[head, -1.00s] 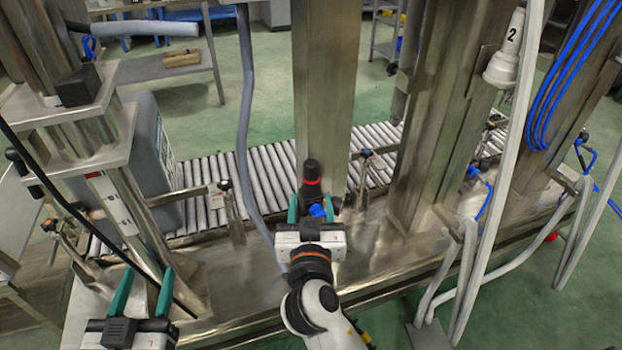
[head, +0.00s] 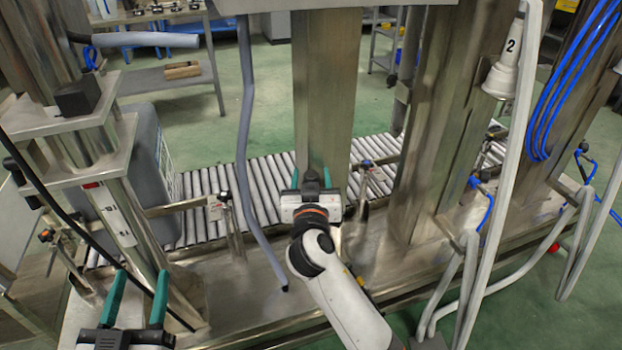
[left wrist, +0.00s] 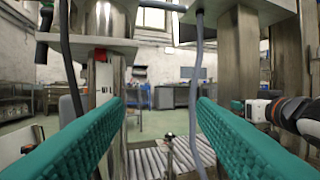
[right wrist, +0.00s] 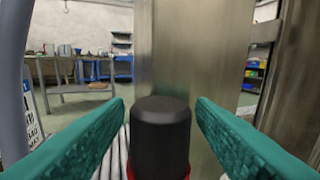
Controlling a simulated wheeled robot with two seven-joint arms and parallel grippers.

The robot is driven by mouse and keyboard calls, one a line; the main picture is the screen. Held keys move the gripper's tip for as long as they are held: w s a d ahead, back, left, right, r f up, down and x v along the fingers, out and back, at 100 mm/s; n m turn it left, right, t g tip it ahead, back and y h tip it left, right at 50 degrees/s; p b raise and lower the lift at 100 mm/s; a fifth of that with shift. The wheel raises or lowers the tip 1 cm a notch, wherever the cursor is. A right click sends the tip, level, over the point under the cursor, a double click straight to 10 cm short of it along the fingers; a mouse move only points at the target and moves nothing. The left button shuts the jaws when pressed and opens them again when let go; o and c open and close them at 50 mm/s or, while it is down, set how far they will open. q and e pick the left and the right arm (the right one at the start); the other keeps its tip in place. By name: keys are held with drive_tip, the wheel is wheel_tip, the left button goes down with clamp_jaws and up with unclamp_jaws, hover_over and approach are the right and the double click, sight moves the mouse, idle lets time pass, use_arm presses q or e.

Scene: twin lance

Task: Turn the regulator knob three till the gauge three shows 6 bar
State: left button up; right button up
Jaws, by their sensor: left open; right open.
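A black regulator knob (right wrist: 160,125) with a red ring at its base stands upright in the right wrist view, between the two green fingers of my right gripper (right wrist: 160,104). A gap shows on each side of the knob, so the fingers are open around it. In the head view my right gripper (head: 311,175) is at the front of the middle steel column and hides most of the knob. My left gripper (head: 141,282) is open and empty at the lower left, and its fingers show in the left wrist view (left wrist: 157,100). No gauge face and no knob number is readable.
A steel column (head: 325,90) rises just behind the knob. A roller conveyor (head: 262,185) runs behind. A grey hose (head: 245,140) hangs left of my right gripper. A black cable (head: 80,225) passes near my left gripper. White pipes (head: 500,200) stand at the right.

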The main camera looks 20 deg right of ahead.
drive_tip(key=c, duration=1)
drive_tip(key=shift+o, duration=0.2)
drive_tip(key=shift+f+m+g+h+b, duration=0.1)
drive_tip(key=shift+m+g+h+b, duration=0.3)
drive_tip(key=shift+m+h+b, duration=0.5)
drive_tip(key=shift+b, duration=0.35)
use_arm(q)
drive_tip(key=s+r+t+h, duration=0.2)
drive_tip(key=s+r+t, duration=0.2)
drive_tip(key=r+t, duration=0.2)
drive_tip(key=shift+s+r, duration=0.15)
drive_tip(key=shift+r, duration=0.55)
use_arm(e)
drive_tip(key=o, duration=1)
drive_tip(key=shift+c, duration=0.2)
